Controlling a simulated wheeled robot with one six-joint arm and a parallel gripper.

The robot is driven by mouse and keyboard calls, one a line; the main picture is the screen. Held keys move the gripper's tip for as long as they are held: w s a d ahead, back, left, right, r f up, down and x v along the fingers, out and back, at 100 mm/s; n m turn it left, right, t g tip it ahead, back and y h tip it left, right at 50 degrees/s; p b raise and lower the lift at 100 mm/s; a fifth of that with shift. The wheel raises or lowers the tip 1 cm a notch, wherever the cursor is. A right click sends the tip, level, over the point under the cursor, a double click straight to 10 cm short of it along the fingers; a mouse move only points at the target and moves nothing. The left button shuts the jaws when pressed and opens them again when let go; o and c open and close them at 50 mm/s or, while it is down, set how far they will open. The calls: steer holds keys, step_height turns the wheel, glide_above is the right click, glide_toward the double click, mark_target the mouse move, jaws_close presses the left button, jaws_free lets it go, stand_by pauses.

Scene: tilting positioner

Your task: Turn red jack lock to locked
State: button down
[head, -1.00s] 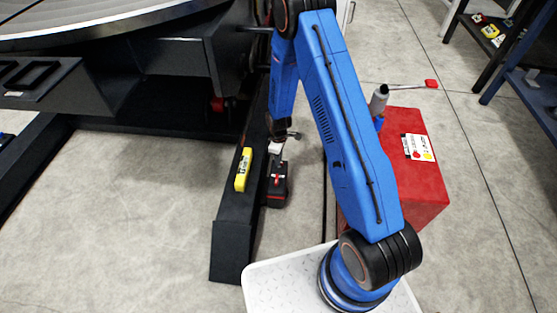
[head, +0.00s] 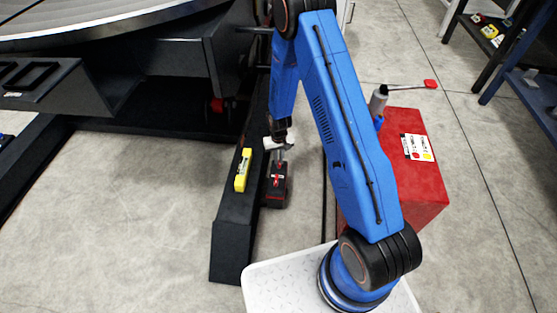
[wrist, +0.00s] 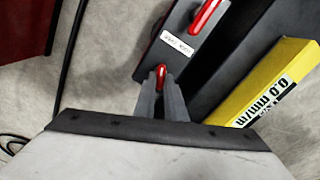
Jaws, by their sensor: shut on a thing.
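The red jack lock shows in the wrist view as a small red piece (wrist: 161,74) at my fingertips, at the near end of a dark plate. A longer red handle (wrist: 205,15) lies further up that plate. In the head view the red parts (head: 276,181) sit on top of a dark box beside the black beam. My gripper (wrist: 162,92) is shut on the near red piece, its two grey fingers on either side; it also shows in the head view (head: 279,155), above the box.
A yellow spirit level (head: 242,170) lies on the black beam (head: 232,225), close to the left of my gripper. A red cabinet (head: 415,185) stands to the right with a grey cylinder (head: 378,99) on it. Open concrete floor lies left of the beam.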

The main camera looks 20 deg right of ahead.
steer(key=shift+d+m, duration=0.1)
steer(key=shift+m, duration=2.2)
steer(key=c, duration=1.8)
jaws_free()
steer(key=shift+r, duration=0.1)
step_height(320, 180, up, 17)
steer(key=shift+r, duration=0.1)
